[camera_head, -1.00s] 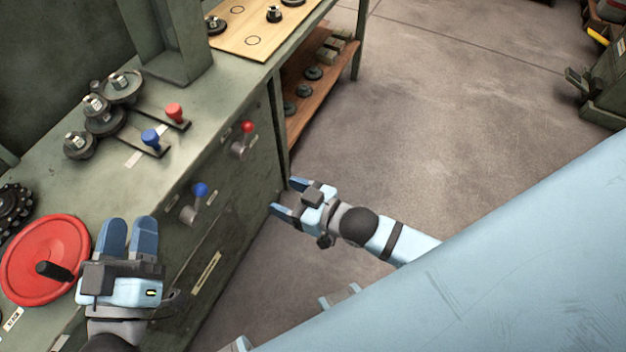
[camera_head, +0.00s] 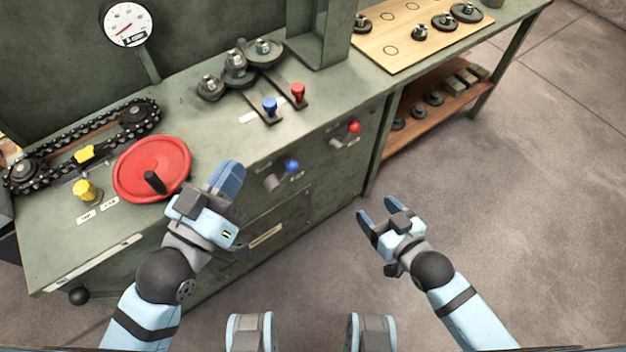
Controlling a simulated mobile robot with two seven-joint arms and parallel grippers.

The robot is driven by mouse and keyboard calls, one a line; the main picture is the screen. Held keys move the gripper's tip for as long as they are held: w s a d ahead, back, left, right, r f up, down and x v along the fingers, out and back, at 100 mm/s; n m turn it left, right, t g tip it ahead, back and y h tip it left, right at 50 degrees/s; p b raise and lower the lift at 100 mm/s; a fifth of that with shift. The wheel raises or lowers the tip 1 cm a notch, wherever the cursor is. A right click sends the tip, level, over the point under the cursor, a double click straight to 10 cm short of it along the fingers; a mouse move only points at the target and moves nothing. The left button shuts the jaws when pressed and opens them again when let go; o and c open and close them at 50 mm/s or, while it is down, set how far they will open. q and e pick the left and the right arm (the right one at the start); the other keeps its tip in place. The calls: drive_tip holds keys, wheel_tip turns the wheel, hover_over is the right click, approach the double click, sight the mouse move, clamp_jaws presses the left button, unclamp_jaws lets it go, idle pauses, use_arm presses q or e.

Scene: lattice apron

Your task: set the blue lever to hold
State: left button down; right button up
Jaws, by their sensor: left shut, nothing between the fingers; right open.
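A blue ball-knob lever (camera_head: 291,166) sticks out of the cabinet's front panel. Its grey arm slants up and right from a pivot, with small pale labels beside it too small to read. A blue-topped handle (camera_head: 270,107) stands in a dark slot on the bench top. My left gripper (camera_head: 229,180) is shut and empty, left of the front lever, between it and the red handwheel, apart from the lever. My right gripper (camera_head: 376,218) is open and empty, over the floor to the right of and below the lever.
A red ball lever (camera_head: 354,127) and a red-topped handle (camera_head: 298,92) sit close to the blue ones. The red handwheel (camera_head: 160,157), a yellow knob (camera_head: 87,190) and a chain drive (camera_head: 137,113) lie left. The floor (camera_head: 480,215) at right is clear.

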use_arm(q)
drive_tip(key=w+f+n+g+h+b, duration=0.3)
drive_tip(key=f+b, duration=0.4)
drive_tip(key=f, duration=0.8)
drive_tip(key=n+g+y+b, duration=0.1)
drive_tip(key=n+g+b, duration=0.2)
drive_tip(key=n+b, duration=0.45)
approach(288, 171)
drive_tip(key=shift+n, duration=0.75)
drive_tip(key=x, duration=0.6)
drive_tip(key=shift+w+d+f, duration=0.1)
drive_tip(key=shift+w+d, duration=0.05)
drive_tip(key=shift+w, duration=0.1)
drive_tip(key=shift+w+d+b, duration=0.2)
drive_tip(key=shift+w+b, duration=0.05)
drive_tip(key=shift+b, duration=0.05)
drive_tip(key=shift+w+d, duration=0.15)
use_arm(e)
drive_tip(key=s+d+f+m+h, duration=0.2)
drive_tip(key=s+f, duration=0.3)
drive_tip(key=f, duration=0.5)
drive_tip(key=shift+s+d+g+h, duration=0.15)
drive_tip(key=shift+d+g+h, duration=0.15)
drive_tip(key=shift+d, duration=0.1)
